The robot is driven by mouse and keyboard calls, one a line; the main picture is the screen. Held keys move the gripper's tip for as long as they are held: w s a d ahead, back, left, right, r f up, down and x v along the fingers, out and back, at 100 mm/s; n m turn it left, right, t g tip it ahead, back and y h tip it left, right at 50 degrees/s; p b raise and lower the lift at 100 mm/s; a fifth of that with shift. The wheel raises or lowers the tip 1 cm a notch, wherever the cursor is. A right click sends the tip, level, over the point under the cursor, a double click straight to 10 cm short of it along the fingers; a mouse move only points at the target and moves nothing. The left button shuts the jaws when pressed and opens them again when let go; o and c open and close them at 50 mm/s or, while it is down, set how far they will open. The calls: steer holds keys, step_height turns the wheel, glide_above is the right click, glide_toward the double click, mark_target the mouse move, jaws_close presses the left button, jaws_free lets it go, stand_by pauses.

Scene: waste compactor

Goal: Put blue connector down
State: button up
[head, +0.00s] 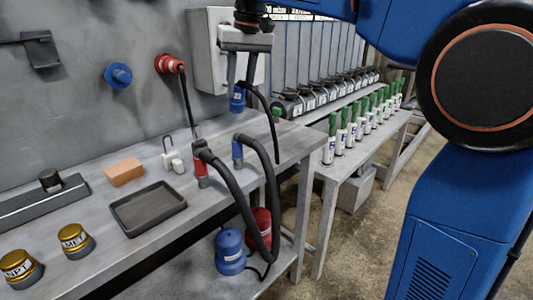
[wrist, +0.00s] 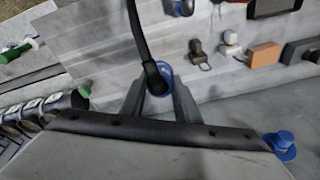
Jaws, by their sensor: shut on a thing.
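The blue connector (head: 237,101) hangs upright between the fingers of my gripper (head: 240,82), in front of the grey wall box and above the bench. A black cable runs from it to the right and down. In the wrist view, my gripper (wrist: 158,100) is shut on the connector; its blue rim (wrist: 165,71) shows around the black cable end. The fingers hide part of it. A blue socket (head: 118,76) on the wall, left of my gripper, is empty; it also shows in the wrist view (wrist: 283,145).
On the bench stand a blue hose fitting (head: 237,152), a red one (head: 200,170), a padlock (head: 172,158), an orange block (head: 125,172) and a dark tray (head: 147,208). A red plug (head: 170,64) sits on the wall. Green-topped bottles (head: 360,125) line the right bench.

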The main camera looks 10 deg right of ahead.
steer(key=s+d+f+m+g+h, duration=0.1)
steer(key=s+d+f+g+h, duration=0.1)
steer(key=s+d, duration=0.3)
steer(key=shift+w+d+f, duration=0.2)
steer(key=shift+d+f, duration=0.05)
steer(key=shift+f, duration=1.35)
steer(key=shift+w+d+f, duration=0.25)
steer(key=shift+d+f, duration=0.05)
steer(key=shift+f, duration=1.35)
steer(key=shift+w+d+f, duration=0.2)
steer(key=shift+d+f, duration=0.05)
steer(key=shift+f, duration=1.35)
steer(key=o, duration=1.1)
step_height(320, 180, up, 12)
steer(key=shift+r, duration=0.1)
